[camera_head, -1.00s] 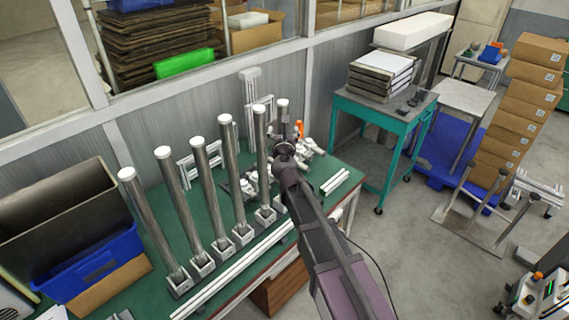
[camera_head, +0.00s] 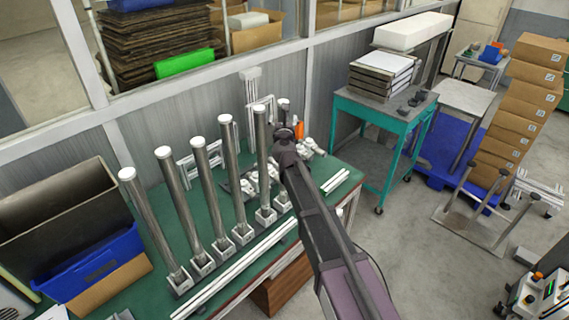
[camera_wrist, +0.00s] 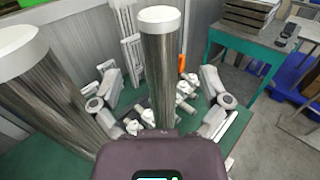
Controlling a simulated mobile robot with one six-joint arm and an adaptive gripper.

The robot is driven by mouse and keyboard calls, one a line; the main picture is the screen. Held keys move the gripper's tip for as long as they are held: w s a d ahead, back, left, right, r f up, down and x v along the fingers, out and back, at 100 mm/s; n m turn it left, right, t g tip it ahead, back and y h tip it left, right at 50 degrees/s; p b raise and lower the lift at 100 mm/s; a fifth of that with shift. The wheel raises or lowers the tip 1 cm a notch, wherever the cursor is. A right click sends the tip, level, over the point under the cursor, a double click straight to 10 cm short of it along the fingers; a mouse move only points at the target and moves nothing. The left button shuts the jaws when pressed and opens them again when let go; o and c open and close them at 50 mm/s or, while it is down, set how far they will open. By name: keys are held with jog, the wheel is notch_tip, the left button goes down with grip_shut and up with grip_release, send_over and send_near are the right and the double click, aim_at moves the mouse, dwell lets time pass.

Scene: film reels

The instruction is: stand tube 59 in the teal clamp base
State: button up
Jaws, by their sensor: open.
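Several shiny metal tubes with white caps stand upright in a row of small grey clamp bases. The rightmost tube (camera_head: 284,104) stands behind my gripper, and its base (camera_head: 282,203) shows below. It also shows mid-frame in the wrist view (camera_wrist: 161,62), between my spread fingers; its lower end is hidden by my gripper body. My gripper (camera_wrist: 158,92) is open, with one finger to each side of this tube; contact cannot be seen. A neighbouring tube (camera_wrist: 40,85) stands close on the left. No tube number is readable, and I cannot make out a teal clamp base.
The other tubes, such as one at the left (camera_head: 150,225), crowd the green bench (camera_head: 150,295). White rails (camera_head: 235,270) lie along its front. A blue bin (camera_head: 95,270) is at left. A teal cart (camera_head: 372,118) stands right of the bench.

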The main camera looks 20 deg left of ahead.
jog(key=x, duration=0.5)
jog(key=shift+r, duration=0.2)
dwell(0.4)
grip_shut()
jog(key=shift+a+r+p, duration=0.1)
jog(key=shift+r+p, duration=0.1)
jog(key=shift+p, duration=0.25)
notch_tip(320, 180, up, 18)
jog(key=p, duration=1.7)
jog(key=shift+f, duration=0.2)
jog(key=shift+p, duration=0.3)
